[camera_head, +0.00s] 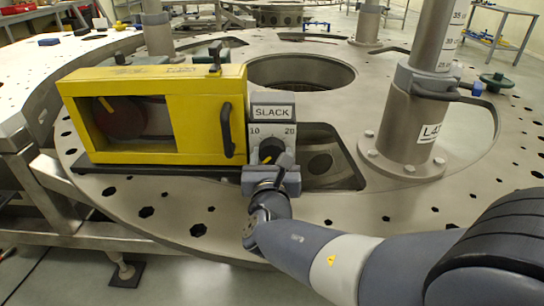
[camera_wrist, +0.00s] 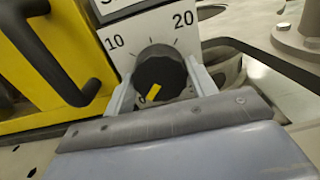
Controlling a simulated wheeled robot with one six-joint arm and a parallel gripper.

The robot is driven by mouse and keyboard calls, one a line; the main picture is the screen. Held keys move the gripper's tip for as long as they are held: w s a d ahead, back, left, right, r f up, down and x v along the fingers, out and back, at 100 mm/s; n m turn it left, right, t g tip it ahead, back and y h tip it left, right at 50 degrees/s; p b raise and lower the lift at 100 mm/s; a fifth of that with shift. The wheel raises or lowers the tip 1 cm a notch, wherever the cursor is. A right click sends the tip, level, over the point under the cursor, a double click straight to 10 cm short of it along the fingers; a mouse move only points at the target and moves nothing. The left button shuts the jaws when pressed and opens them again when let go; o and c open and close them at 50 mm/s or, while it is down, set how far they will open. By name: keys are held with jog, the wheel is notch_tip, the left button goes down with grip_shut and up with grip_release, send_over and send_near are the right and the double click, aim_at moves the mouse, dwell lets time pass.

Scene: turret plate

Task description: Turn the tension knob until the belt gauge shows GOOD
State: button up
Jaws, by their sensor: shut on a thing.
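The tension knob (camera_wrist: 160,75) is black with a yellow pointer mark. It sits on a white dial plate (camera_wrist: 150,25) marked 10 and 20. In the wrist view the yellow mark points down and to the left, toward the lower edge of the dial. The belt gauge (camera_head: 272,112) above the dial reads SLACK in the head view. My gripper (camera_wrist: 158,92) is shut on the knob, with one finger on its left side and one on its right. In the head view my gripper (camera_head: 271,176) covers the lower part of the dial.
A yellow housing (camera_head: 205,120) with a black handle (camera_head: 232,130) and a window onto a dark red pulley (camera_head: 120,118) stands left of the dial. A thick grey post (camera_head: 415,125) rises at right. The round metal plate (camera_head: 190,215) has several holes and a large opening behind.

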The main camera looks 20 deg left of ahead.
jog(key=shift+c, duration=0.7)
jog(key=shift+f+m+b, duration=0.15)
jog(key=shift+m+b, duration=0.25)
jog(key=shift+b, duration=0.25)
jog(key=m+b, duration=0.1)
jog(key=b, duration=0.1)
jog(key=m+b, duration=0.1)
jog(key=b, duration=0.1)
jog(key=shift+f+m, duration=0.2)
jog(key=shift+m, duration=0.1)
jog(key=m+b, duration=0.3)
jog(key=b, duration=0.2)
jog(key=shift+r+m, duration=0.1)
jog(key=shift+m, duration=0.3)
jog(key=shift+r+m+b, duration=0.15)
jog(key=shift+m+b, duration=0.65)
jog(key=shift+b, duration=0.35)
